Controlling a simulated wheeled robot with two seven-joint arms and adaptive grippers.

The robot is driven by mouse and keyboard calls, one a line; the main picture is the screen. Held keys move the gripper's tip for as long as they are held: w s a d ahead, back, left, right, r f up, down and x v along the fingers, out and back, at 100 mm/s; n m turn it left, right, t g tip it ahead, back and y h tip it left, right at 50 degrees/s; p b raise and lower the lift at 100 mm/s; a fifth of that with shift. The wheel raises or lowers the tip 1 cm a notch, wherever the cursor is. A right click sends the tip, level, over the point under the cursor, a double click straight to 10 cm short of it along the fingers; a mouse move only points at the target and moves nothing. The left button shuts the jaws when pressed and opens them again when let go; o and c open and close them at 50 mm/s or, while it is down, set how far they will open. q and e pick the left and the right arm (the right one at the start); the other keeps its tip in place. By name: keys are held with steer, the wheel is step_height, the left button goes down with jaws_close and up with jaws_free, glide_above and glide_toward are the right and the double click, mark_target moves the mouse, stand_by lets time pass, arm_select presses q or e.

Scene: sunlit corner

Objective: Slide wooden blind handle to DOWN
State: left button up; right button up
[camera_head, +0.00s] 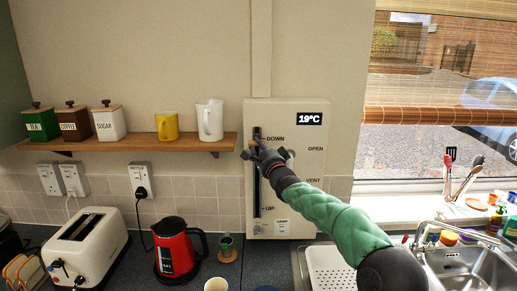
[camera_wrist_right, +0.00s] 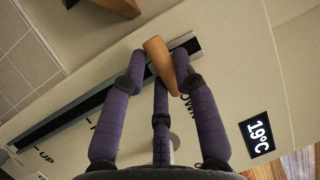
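The wooden blind handle (camera_wrist_right: 160,62) sits in the upper part of the dark slot, close to the DOWN mark, in the wrist view. The slot (camera_head: 257,190) runs upright on a pale wall panel (camera_head: 300,180), with DOWN at the top and UP at the bottom. My right gripper (camera_head: 262,150) is at the slot's upper end and hides most of the handle in the head view. In the wrist view its purple fingers (camera_wrist_right: 160,65) close in on both sides of the handle and seem to touch it. My left gripper is in neither view.
A wooden shelf (camera_head: 130,143) with canisters and mugs ends just left of the panel. Below are a toaster (camera_head: 85,246), a red kettle (camera_head: 175,248) and a sink (camera_head: 455,268). A bamboo blind (camera_head: 440,115) hangs partway down the window at right.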

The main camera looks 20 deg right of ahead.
steer(key=shift+o, duration=1.3)
steer(key=shift+r, duration=0.35)
steer(key=shift+f, duration=0.2)
steer(key=v, duration=1.2)
